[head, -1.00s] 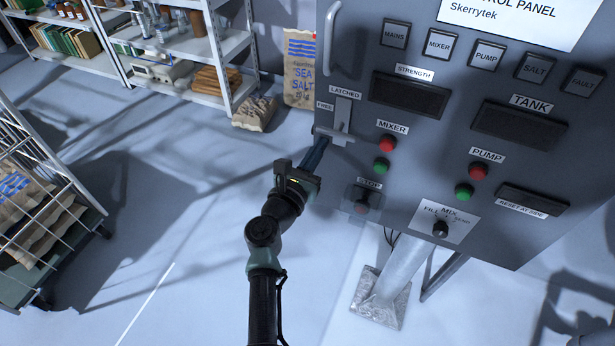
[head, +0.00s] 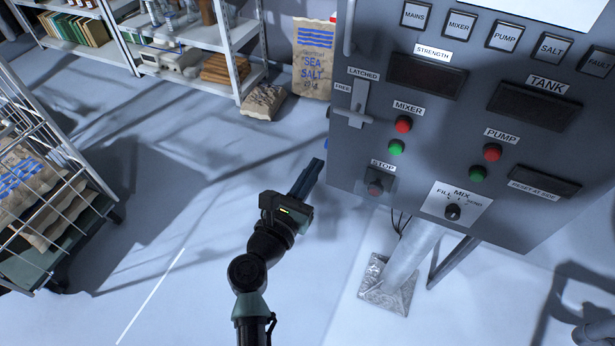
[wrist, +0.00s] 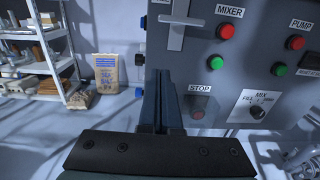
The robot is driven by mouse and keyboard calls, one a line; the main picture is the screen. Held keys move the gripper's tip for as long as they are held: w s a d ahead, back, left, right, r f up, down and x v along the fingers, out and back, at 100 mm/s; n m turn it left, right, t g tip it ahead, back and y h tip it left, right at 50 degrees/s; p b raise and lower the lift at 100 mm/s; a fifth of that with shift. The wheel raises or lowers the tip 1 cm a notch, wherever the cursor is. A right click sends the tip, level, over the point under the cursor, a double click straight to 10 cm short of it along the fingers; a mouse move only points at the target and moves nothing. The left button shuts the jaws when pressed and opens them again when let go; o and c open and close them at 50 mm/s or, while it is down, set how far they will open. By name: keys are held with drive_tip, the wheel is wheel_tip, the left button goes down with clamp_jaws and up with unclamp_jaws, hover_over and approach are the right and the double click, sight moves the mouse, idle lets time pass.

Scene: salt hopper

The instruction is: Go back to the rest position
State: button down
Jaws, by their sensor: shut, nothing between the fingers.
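My gripper (head: 312,172) is shut and empty, held in the air just left of the control panel (head: 402,178). In the head view its fingertips are apart from the panel's lower left side. In the wrist view the shut fingers (wrist: 159,100) point at the panel's left edge, left of the covered STOP button (wrist: 199,108). The latch handle (head: 355,108) stands on the panel between the FREE and LATCHED labels, above my fingertips.
A wire cart with sacks (head: 60,190) stands at the left. Shelving (head: 238,70) and sea salt sacks (head: 314,70) are at the back. The panel's metal leg (head: 410,262) stands below it. The floor between cart and panel is clear.

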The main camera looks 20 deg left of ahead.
drive_tip(key=s+d+r+n+t+y, duration=0.15)
drive_tip(key=r+n+t+y, duration=0.25)
drive_tip(key=r+n, duration=1)
drive_tip(key=s+r+n+t+y, duration=0.2)
drive_tip(key=r+n+t+y, duration=0.3)
drive_tip(key=r, duration=1.7)
drive_tip(key=s+d+r+n+h, duration=0.4)
drive_tip(key=s+d+r+n, duration=0.1)
drive_tip(key=d+r+n, duration=0.2)
drive_tip(key=s+d+r+n+h, duration=0.3)
drive_tip(key=s+d+r+n, duration=0.2)
drive_tip(key=r+n, duration=0.4)
drive_tip(key=shift+d+n+h, duration=0.4)
drive_tip(key=shift+d+n, duration=0.4)
drive_tip(key=shift+d, duration=0.1)
